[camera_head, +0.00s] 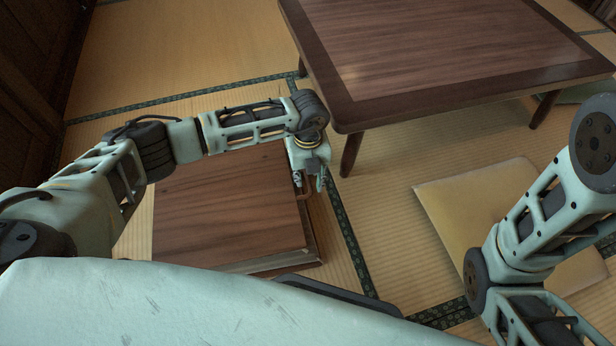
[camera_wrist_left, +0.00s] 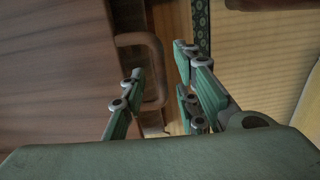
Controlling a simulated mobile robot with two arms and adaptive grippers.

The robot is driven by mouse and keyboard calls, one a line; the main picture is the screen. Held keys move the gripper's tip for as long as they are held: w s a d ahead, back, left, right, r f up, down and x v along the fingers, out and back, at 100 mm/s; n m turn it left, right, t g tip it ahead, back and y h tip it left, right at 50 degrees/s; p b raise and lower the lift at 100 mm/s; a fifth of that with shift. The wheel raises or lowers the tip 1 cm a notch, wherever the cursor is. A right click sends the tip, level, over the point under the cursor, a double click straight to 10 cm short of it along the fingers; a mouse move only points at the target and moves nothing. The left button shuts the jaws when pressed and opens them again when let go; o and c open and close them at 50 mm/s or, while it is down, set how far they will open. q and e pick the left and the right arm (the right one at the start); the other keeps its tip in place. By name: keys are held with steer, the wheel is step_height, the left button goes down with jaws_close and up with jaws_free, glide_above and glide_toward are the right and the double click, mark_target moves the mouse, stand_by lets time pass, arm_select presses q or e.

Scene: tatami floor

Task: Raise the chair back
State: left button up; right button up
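The chair shows as a low, flat, folded dark wooden panel (camera_head: 230,205) lying on the tatami, its upper board level; the board also fills the left of the left wrist view (camera_wrist_left: 55,75). A brown loop-shaped handle (camera_wrist_left: 155,65) sticks out at the board's edge. My left gripper (camera_head: 310,182) is at the right edge of the panel. In the left wrist view its fingers (camera_wrist_left: 160,85) are spread, with part of the handle between them. Contact with the handle cannot be told. My right gripper is out of view; only the right arm shows.
A low wooden table (camera_head: 450,50) stands at the upper right, its near leg close to my left gripper. A pale yellow cushion (camera_head: 450,205) lies on the floor below it. Bare tatami lies beyond the panel. A dark wooden wall (camera_head: 35,70) is at the far left.

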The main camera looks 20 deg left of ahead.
arm_select(q)
jaws_close()
stand_by(0.6)
